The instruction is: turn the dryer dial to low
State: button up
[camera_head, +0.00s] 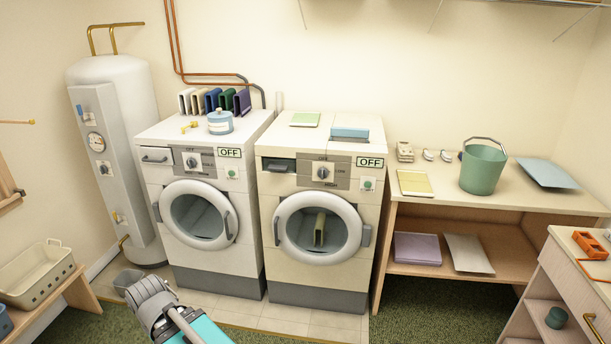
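Two white front-loading machines stand side by side: a left machine (163,225) and a right machine (375,222). Each has a control panel with one dial and an OFF sign; no label tells me which is the dryer. The left dial (192,162) and the right dial (323,173) are both seen from the front, their markings too small to read. Both round doors look closed; something pale shows behind the right glass. My gripper (130,282) is low at the lower left, in front of the left machine and apart from both dials. Its finger opening is unclear.
A white tank (128,150) with gauges stands at the left. A basket (38,277) sits on a low bench. At the right, a shelf table (510,196) holds a green bucket (483,168); a cabinet (560,278) stands nearer. Tiled floor before the machines looks clear.

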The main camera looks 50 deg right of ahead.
aim_at(323, 173)
jog(key=u, duration=0.5)
jog(key=k, duration=1)
jog(key=z, duration=1.3)
jog(key=i, duration=0.55)
jog(key=z, duration=0.1)
